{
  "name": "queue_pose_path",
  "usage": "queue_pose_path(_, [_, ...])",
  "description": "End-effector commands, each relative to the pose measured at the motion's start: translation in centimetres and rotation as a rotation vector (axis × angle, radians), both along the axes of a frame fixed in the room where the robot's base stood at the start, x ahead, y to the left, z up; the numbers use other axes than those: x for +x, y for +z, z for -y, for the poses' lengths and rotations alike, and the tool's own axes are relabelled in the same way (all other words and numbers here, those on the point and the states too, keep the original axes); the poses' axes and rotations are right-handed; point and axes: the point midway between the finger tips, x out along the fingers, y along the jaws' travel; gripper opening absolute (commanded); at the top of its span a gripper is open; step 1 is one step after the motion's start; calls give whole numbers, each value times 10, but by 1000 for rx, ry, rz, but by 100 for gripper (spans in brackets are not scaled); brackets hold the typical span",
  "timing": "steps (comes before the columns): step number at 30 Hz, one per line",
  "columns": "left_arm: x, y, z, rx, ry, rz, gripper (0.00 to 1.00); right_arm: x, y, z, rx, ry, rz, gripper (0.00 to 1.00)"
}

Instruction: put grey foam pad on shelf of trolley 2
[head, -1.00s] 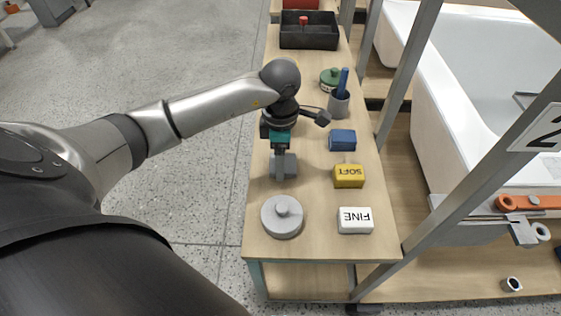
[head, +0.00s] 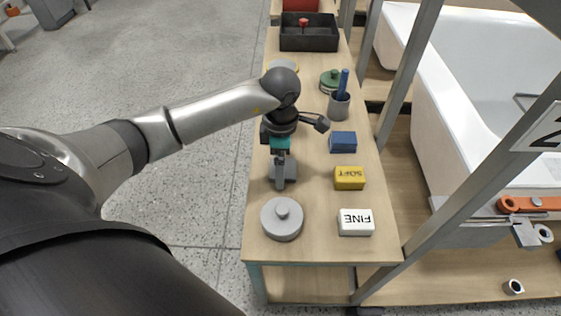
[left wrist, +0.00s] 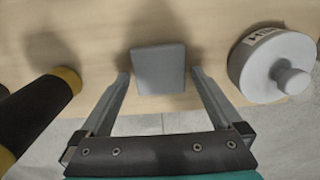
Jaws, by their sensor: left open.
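The grey foam pad (head: 290,172) lies on the wooden bench, partly hidden by my left gripper in the head view. In the left wrist view the pad (left wrist: 160,69) is a small grey square between the two open fingers. My left gripper (head: 281,184) points down at the pad, its fingers apart on either side; the wrist view shows the same open gripper (left wrist: 161,76). I cannot tell how far the tips reach down beside it. A sign with a 2 (head: 545,138) hangs on the post at right. A wooden shelf (head: 440,287) shows low there. My right gripper is out of view.
A round grey lidded pot (head: 282,219) stands near the pad. A white FINE block (head: 355,222), yellow SOFT block (head: 349,178) and blue block (head: 343,142) lie to the right. A slanted metal post (head: 440,160) stands between bench and white bathtub (head: 440,120).

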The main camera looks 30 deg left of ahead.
Motion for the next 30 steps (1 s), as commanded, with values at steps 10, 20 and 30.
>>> queue_pose_path(10, [0, 18, -1, 1, 1, 2, 100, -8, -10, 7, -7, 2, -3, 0])
queue_pose_path(20, [1, 64, 0, 1, 0, 2, 100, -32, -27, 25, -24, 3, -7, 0])
queue_pose_path(30, [0, 109, 0, 0, -1, 1, 100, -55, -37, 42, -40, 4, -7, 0])
